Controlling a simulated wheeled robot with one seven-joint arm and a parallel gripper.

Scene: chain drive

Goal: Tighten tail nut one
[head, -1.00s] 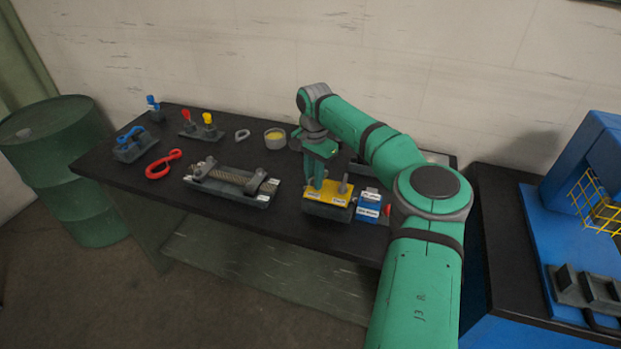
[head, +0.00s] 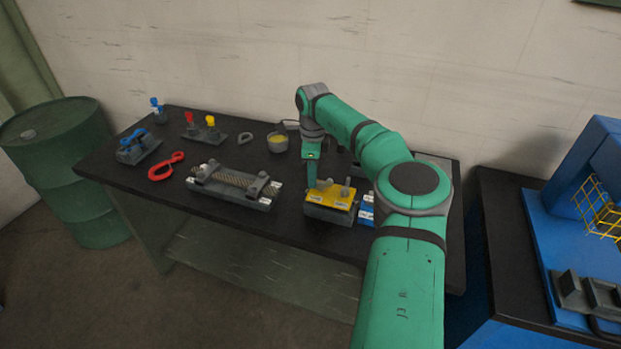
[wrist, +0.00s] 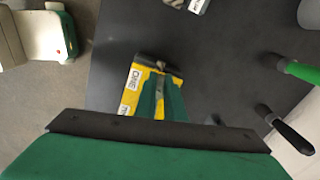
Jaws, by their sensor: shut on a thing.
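A yellow-topped block (head: 335,194) with a dark base sits near the front edge of the dark bench. In the wrist view the yellow plate (wrist: 133,86) carries a white label that seems to read ONE and a second label partly cut off. Two grey upright pieces stand on the plate; the right one (head: 346,188) is free. My gripper (head: 312,182) points down at the left side of the block. In the wrist view its green fingers (wrist: 161,104) are closed around a small grey piece at label ONE, taken as tail nut one, mostly hidden between them.
A grey fixture (head: 232,187) with a rope or chain lies left of the block. A blue-and-white box (head: 366,212) stands close at its right, partly behind my arm. A red hook (head: 165,166), a round tin (head: 278,142) and coloured-handled tools are farther left and back.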

